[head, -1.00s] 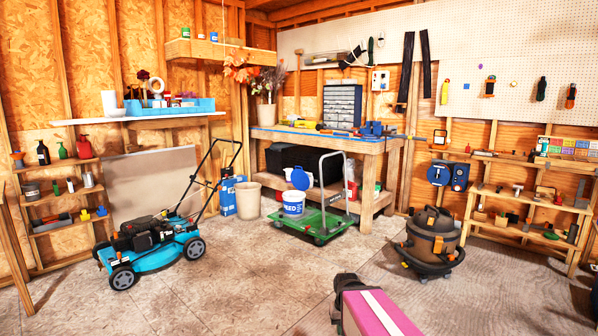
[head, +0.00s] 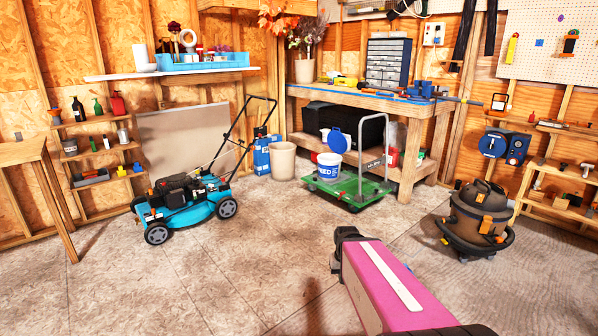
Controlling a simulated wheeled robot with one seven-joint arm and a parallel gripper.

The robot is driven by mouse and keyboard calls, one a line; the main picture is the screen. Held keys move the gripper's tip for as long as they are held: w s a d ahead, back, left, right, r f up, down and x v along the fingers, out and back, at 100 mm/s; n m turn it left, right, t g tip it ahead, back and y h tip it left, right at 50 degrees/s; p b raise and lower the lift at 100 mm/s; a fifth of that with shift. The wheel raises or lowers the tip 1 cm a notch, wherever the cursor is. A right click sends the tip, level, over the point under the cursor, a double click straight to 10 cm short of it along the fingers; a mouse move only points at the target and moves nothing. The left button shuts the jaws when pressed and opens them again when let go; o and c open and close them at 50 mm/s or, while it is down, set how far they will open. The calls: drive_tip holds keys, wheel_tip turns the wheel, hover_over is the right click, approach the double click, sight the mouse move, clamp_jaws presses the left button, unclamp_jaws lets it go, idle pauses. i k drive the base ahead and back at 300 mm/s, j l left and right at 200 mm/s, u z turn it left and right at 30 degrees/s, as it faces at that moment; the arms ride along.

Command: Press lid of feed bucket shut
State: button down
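My pink and dark arm reaches in from the bottom right, well short of the bucket. No gripper fingers show, so I cannot see whether my gripper is open or shut.
The cart's grey handle rises right of the bucket. A workbench (head: 415,105) stands behind it, a beige bin (head: 283,160) to its left. A blue mower (head: 185,200) is at left, a shop vacuum (head: 478,218) at right. The floor (head: 235,265) before the cart is clear.

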sight(338, 142)
drive_tip(key=i, duration=2.2)
drive_tip(key=i+z, duration=0.1)
drive_tip(key=i, duration=0.55)
drive_tip(key=i+j+z, duration=0.1)
drive_tip(key=i, duration=0.55)
drive_tip(key=i+j+z, duration=0.1)
drive_tip(key=i, duration=0.55)
drive_tip(key=i+j+z, duration=0.25)
drive_tip(key=k+l, duration=0.1)
